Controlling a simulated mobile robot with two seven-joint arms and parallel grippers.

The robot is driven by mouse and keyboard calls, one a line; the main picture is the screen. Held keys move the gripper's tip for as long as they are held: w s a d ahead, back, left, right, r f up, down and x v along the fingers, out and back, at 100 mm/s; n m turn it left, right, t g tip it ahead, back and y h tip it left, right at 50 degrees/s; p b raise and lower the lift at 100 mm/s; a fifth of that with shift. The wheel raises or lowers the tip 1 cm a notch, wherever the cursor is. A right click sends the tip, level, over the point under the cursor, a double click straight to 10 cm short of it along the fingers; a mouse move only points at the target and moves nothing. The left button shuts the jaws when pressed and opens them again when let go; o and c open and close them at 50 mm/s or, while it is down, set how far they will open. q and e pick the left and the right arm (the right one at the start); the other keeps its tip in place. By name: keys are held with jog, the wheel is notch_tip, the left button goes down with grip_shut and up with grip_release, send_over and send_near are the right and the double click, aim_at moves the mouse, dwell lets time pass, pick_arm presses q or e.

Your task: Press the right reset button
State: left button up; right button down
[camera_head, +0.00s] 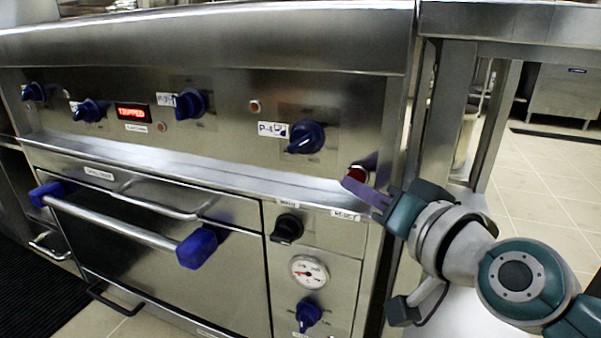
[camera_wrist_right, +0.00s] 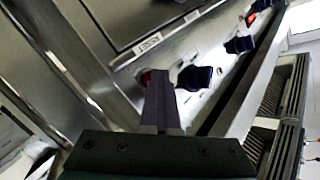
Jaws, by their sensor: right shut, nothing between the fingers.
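The right reset button (camera_head: 357,173) is a round red button on the stove's front panel, just above a white label. It also shows in the right wrist view (camera_wrist_right: 146,78), partly hidden by my fingers. My right gripper (camera_head: 350,187) is shut and empty. Its purple fingertips point left at the button and overlap its lower edge in the head view. In the wrist view the fingertips (camera_wrist_right: 159,74) lie just beside the red button. I cannot tell whether they touch it. My left gripper is not in view.
A lit red "TRIPPED" display (camera_head: 132,112) is on the upper panel. Blue knobs (camera_head: 306,137) stick out along the panel. An oven door with a bar handle (camera_head: 117,226) and a round gauge (camera_head: 309,272) are below. Open tiled floor (camera_head: 545,185) lies to the right.

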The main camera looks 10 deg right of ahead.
jog(key=shift+s+r, duration=0.15)
jog(key=shift+r, duration=0.1)
jog(key=shift+s, duration=0.1)
jog(key=shift+a+p, duration=0.15)
jog(key=shift+p, duration=0.15)
jog(key=s+a, duration=0.1)
jog(key=s+p, duration=0.1)
jog(key=s+a+p, duration=0.1)
jog(key=s, duration=0.1)
jog(key=shift+s+a, duration=0.1)
jog(key=shift+a, duration=0.25)
